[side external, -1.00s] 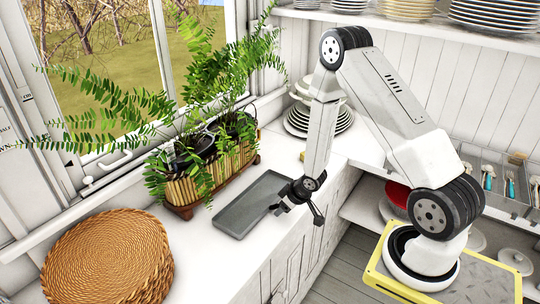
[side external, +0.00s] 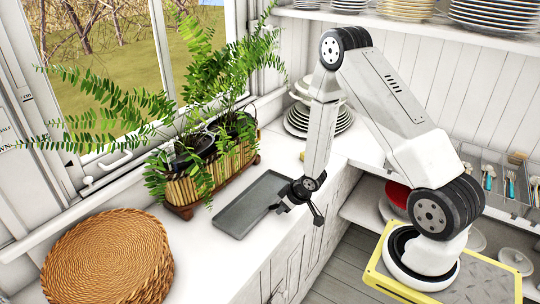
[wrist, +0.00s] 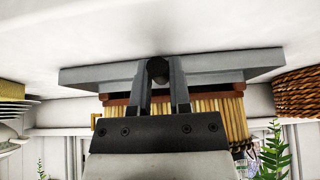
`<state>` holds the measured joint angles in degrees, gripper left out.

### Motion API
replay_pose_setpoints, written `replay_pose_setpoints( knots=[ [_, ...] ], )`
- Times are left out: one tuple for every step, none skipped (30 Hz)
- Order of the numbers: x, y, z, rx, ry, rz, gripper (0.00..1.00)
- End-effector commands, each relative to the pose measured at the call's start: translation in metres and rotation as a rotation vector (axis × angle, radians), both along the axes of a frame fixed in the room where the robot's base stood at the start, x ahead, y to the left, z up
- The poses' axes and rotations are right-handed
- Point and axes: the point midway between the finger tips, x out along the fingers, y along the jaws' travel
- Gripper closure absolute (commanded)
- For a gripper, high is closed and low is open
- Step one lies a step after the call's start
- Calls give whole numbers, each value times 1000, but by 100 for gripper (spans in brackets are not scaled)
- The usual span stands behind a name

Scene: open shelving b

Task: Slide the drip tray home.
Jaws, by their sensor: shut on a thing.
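The drip tray (side external: 250,206) is a shallow grey rectangular tray lying flat on the white counter, in front of the planter. In the wrist view the tray (wrist: 100,75) spans most of the picture as a long grey edge. My gripper (side external: 279,208) is at the tray's right-hand long edge in the side view. In the wrist view my gripper (wrist: 160,72) has its two fingers closed around a dark round knob (wrist: 158,68) at the middle of the tray's edge. The fingers hide part of the tray and how the knob joins it.
A wooden planter (side external: 213,180) with ferns stands behind the tray under the window. A round wicker mat or basket (side external: 108,258) lies to the left. Stacked plates (side external: 300,121) stand in the back corner. Bare counter (side external: 205,255) lies between wicker and tray.

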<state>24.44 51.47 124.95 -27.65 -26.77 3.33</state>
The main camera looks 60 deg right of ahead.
Motion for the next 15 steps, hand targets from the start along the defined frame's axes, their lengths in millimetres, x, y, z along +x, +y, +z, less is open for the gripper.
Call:
replay_pose_setpoints(
  knots=[
    [1, 0, 0, 0, 0, 0, 100],
    [1, 0, 0, 0, 0, 0, 100],
    [2, 0, 0, 0, 0, 0, 100],
    [3, 0, 0, 0, -1, 0, 100],
    [4, 0, 0, 0, -1, 0, 100],
    [5, 0, 0, 0, -1, 0, 100],
    [6, 0, 0, 0, -1, 0, 100],
    [7, 0, 0, 0, -1, 0, 100],
    [9, 0, 0, 0, -1, 1, 100],
    [10, 0, 0, 0, -1, 1, 100],
    [11, 0, 0, 0, -1, 1, 100],
    [12, 0, 0, 0, -1, 1, 100],
    [14, 0, 0, 0, -1, 1, 100],
    [15, 0, 0, 0, -1, 1, 100],
    [16, 0, 0, 0, 0, 1, 100]
  ],
)
